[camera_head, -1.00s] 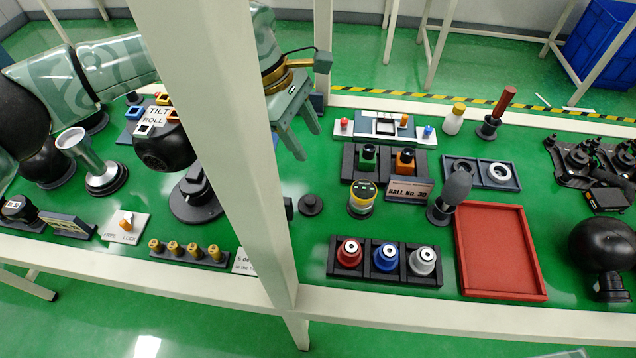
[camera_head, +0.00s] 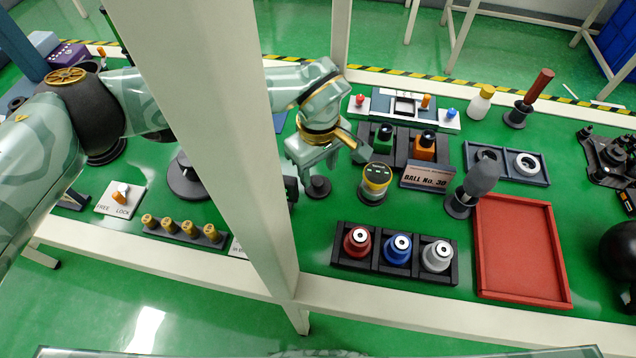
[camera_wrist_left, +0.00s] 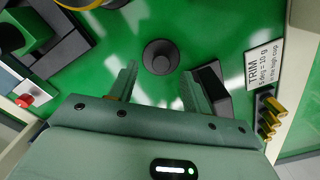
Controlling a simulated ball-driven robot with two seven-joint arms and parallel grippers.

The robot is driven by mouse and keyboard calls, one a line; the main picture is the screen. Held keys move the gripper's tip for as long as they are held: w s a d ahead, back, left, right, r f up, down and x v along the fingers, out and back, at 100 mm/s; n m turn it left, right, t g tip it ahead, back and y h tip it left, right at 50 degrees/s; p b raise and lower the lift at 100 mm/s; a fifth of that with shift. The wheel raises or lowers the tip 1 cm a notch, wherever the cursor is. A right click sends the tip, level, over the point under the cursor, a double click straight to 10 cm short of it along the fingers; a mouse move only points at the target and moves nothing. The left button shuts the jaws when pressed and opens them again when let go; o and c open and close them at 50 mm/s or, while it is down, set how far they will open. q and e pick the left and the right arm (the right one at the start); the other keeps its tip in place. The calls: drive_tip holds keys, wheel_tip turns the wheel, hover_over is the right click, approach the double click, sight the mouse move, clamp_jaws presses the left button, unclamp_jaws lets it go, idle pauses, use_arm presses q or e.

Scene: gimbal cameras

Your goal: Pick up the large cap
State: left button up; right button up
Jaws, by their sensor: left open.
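A dark grey round cap with a small raised knob (camera_head: 318,187) lies on the green table top, left of the yellow-banded cylinder. It looks like the large cap. It also shows in the left wrist view (camera_wrist_left: 160,57), just beyond the fingertips. My left gripper (camera_head: 319,168) is open and empty, pointing down above and close to the cap. In the left wrist view its two fingers (camera_wrist_left: 159,72) stand apart, with the cap ahead between them and not gripped. My right gripper is not in view.
A yellow-banded cylinder (camera_head: 375,182) stands close right of the cap. A black block (camera_wrist_left: 210,85) stands beside the right finger in the wrist view. A white post (camera_head: 215,130) crosses the head view. A rack of red, blue and white pieces (camera_head: 400,275) lies in front.

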sight(317, 180)
use_arm(q)
wheel_tip(317, 180, down, 3)
drive_tip(key=shift+a+f+b, duration=0.1)
drive_tip(key=shift+b, duration=0.2)
drive_tip(key=c, duration=1.1)
drive_tip(key=shift+o, duration=0.2)
drive_tip(key=shift+r, duration=0.2)
